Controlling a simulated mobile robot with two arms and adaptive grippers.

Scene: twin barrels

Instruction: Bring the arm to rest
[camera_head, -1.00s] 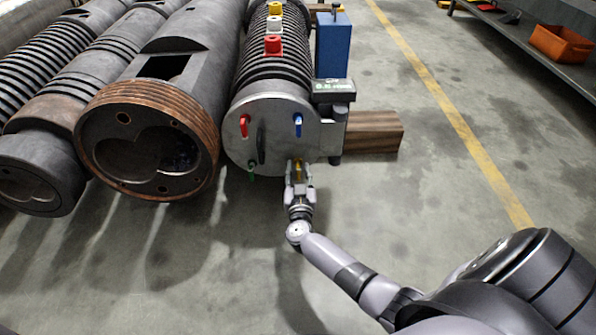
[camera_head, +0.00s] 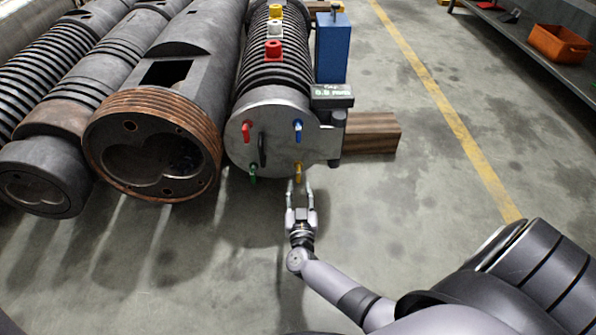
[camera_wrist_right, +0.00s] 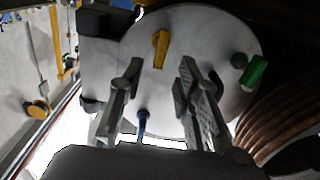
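My right gripper (camera_head: 300,188) is open and empty, just in front of and below the round grey end plate (camera_head: 277,150) of the barrel. In the right wrist view its two fingers (camera_wrist_right: 158,82) stand apart, with the yellow handle (camera_wrist_right: 160,48) showing beyond them and a visible gap to it. The yellow handle (camera_head: 298,171) is at the plate's lower right in the head view. Red (camera_head: 246,131), blue (camera_head: 298,130) and green (camera_head: 253,172) handles are also on the plate. My left gripper is not in view.
A small display (camera_head: 332,94) and a blue box (camera_head: 332,48) stand beside the barrel. A wooden beam (camera_head: 372,134) juts out right. Large dark barrels (camera_head: 153,148) lie to the left. An orange bin (camera_head: 560,44) sits on a shelf. The floor around my right arm is clear.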

